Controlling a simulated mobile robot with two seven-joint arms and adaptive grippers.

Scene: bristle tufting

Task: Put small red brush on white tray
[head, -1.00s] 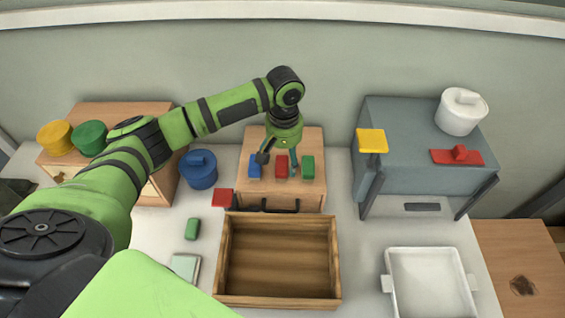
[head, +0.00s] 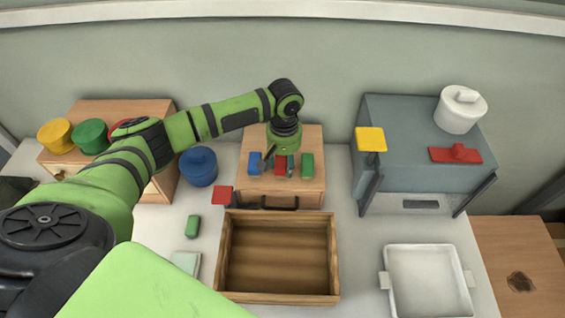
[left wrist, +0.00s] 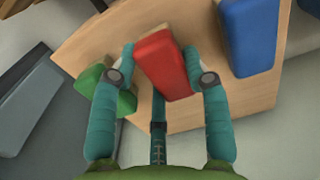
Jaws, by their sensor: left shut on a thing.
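The small red brush (head: 281,166), a red block, is on top of the wooden cabinet (head: 298,137), between a blue block (head: 254,164) and a green block (head: 307,165). My left gripper (head: 280,164) is over it, shut on it; in the left wrist view the fingers (left wrist: 160,66) flank the red brush (left wrist: 160,58) on both sides. Whether it is lifted off the cabinet I cannot tell. The white tray (head: 428,280) is empty at the lower right. My right gripper is not in view.
An open, empty wooden drawer (head: 277,255) lies in front of the cabinet. A grey box (head: 410,155) with a yellow piece (head: 370,139), a red handled piece (head: 455,154) and a white pot (head: 460,112) stands right. A blue pot (head: 198,167) stands left.

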